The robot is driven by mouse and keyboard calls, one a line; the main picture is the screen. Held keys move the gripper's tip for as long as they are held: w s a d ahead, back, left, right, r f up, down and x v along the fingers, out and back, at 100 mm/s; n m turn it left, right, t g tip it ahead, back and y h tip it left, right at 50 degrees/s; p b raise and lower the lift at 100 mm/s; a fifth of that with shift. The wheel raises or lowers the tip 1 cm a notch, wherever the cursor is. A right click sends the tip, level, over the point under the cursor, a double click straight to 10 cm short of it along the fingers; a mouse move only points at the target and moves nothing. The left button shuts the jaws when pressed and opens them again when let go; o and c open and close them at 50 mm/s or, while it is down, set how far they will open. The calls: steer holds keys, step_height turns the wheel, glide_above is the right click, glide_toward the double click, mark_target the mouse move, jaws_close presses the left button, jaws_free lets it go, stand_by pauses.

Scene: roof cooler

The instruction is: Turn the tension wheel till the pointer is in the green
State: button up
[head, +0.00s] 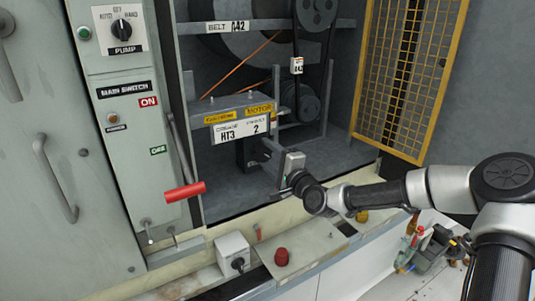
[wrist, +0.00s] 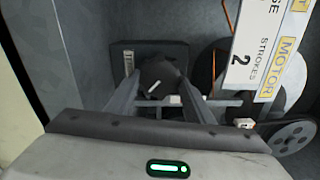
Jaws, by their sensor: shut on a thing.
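The tension wheel looks to be the dark round knob (wrist: 158,76) with a pale line across its face, in front of a dark block in the wrist view. My gripper (wrist: 161,88) has one finger on each side of it and is shut on it. In the head view my gripper (head: 272,160) reaches into the cabinet under the motor sign, and the wheel is hidden there. A small white label (wrist: 128,63) stands left of the wheel, too small to read. I cannot make out a pointer or a green zone.
The motor sign (head: 240,130) hangs above my gripper. Belt pulleys (head: 316,14) are behind it. A red-handled lever (head: 185,192) juts out at left. The yellow mesh door (head: 408,75) stands open at right. A red button (head: 281,257) is on the ledge in front.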

steer(key=m, duration=0.6)
steer(key=shift+s+a+f+b, duration=0.1)
steer(key=shift+f+b, duration=0.1)
steer(key=shift+b, duration=0.2)
stand_by(0.3)
steer(key=o, duration=1)
steer(key=p+v, duration=0.1)
steer(key=v, duration=1.6)
steer(key=shift+s, duration=0.15)
